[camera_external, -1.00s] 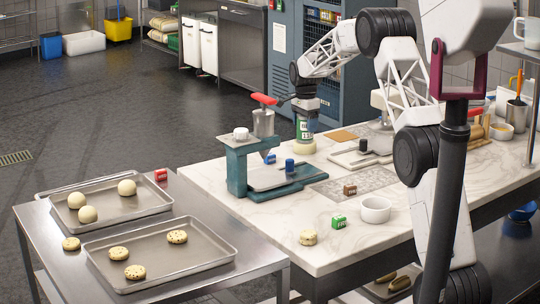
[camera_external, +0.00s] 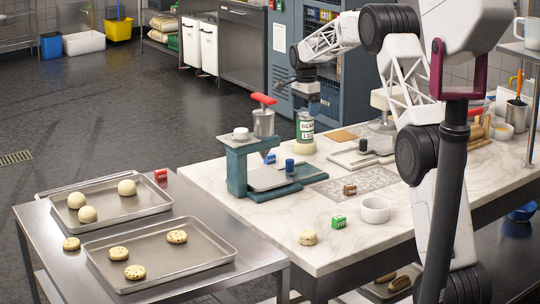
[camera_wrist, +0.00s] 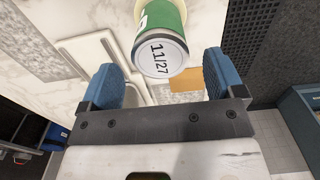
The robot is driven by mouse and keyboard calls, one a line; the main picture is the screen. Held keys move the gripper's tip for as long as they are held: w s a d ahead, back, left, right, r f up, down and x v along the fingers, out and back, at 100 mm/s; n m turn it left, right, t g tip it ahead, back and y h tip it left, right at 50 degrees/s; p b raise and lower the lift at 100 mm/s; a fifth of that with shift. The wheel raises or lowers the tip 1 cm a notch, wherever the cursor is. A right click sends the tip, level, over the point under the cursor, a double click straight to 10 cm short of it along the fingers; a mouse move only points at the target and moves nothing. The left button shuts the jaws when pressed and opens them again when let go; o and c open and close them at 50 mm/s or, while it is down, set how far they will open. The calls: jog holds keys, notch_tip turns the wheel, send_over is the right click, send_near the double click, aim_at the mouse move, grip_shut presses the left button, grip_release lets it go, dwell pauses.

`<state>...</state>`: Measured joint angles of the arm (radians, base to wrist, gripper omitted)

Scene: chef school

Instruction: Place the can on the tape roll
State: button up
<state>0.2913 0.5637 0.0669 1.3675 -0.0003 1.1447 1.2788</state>
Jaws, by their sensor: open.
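The can (camera_external: 305,126) is green and white with a silver lid. It stands upright on the pale yellow tape roll (camera_external: 304,147) on the marble table. In the wrist view the can (camera_wrist: 160,50) shows its lid marked 11/27, and an edge of the tape roll (camera_wrist: 139,9) shows behind it. My gripper (camera_external: 307,102) is just above the can, open and empty. In the wrist view its blue fingers (camera_wrist: 160,76) are spread wide, one on each side of the lid, apart from the can.
A teal press (camera_external: 237,165) with a red handle stands left of the can. A white board (camera_external: 350,160) lies to the right, with an orange-brown square (camera_external: 342,136) behind.

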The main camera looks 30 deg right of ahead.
notch_tip(320, 180, up, 7)
jog(key=shift+f, duration=0.2)
dwell(0.7)
jog(key=shift+s+a+r, duration=0.15)
jog(key=shift+r, duration=0.05)
jog(key=s+a+r+n, duration=0.35)
jog(key=s+a, duration=0.25)
jog(key=s, duration=0.5)
jog(key=s+a+r+n+t, duration=0.1)
jog(key=s+a+r+n, duration=0.25)
jog(key=s+a, duration=0.5)
jog(key=s+a+r+n, duration=0.2)
jog(key=s+a+r, duration=0.25)
jog(key=s, duration=0.75)
jog(key=s+a+f+n, duration=0.3)
jog(key=s, duration=0.8)
jog(key=s+a+f+n+t, duration=0.1)
jog(key=s+a+f+n, duration=0.2)
jog(key=s, duration=0.9)
jog(key=s+a+f+n, duration=0.2)
jog(key=s+a+f, duration=0.1)
jog(key=s, duration=0.9)
jog(key=shift+f+n+t, duration=0.3)
jog(key=shift+f+n, duration=0.1)
jog(key=shift+f, duration=0.5)
